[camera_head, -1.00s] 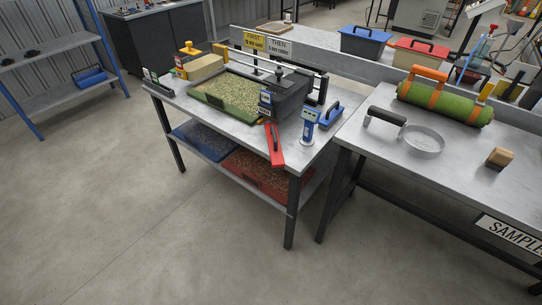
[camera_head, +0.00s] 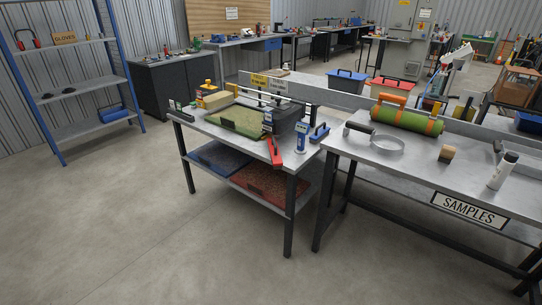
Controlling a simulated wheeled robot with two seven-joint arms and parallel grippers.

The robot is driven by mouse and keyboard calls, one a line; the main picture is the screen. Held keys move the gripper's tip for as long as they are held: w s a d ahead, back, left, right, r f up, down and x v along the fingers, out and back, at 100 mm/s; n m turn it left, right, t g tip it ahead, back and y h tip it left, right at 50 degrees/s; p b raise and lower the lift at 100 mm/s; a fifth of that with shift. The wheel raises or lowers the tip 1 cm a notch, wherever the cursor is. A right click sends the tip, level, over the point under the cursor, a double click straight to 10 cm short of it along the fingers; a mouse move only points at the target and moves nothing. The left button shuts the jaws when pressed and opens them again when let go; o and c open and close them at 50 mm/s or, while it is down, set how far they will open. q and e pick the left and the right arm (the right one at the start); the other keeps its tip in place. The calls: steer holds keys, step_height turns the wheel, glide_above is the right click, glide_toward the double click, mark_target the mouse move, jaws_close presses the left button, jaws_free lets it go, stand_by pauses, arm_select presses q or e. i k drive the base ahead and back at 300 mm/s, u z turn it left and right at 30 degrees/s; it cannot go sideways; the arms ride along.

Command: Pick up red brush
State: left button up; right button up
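A long red tool with a dark strip (camera_head: 275,153) is at the front edge of the left metal table (camera_head: 213,130), below a dark grey box (camera_head: 291,121). It looks like the red brush, but its bristles cannot be made out. A blue brush-like tool (camera_head: 320,133) lies at that table's right end, beside a small blue and white device (camera_head: 302,139). Neither of my grippers is in view.
The SAMPLES table (camera_head: 400,170) adjoins on the right, with a turf roll (camera_head: 408,118). The floor in front is clear.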

mark_target(276, 158)
steer(key=u, duration=0.65)
steer(key=i, duration=0.9)
steer(key=u, duration=0.85)
steer(key=i, duration=1.15)
steer(key=z, duration=0.5)
steer(key=i, duration=0.85)
steer(key=z, duration=0.8)
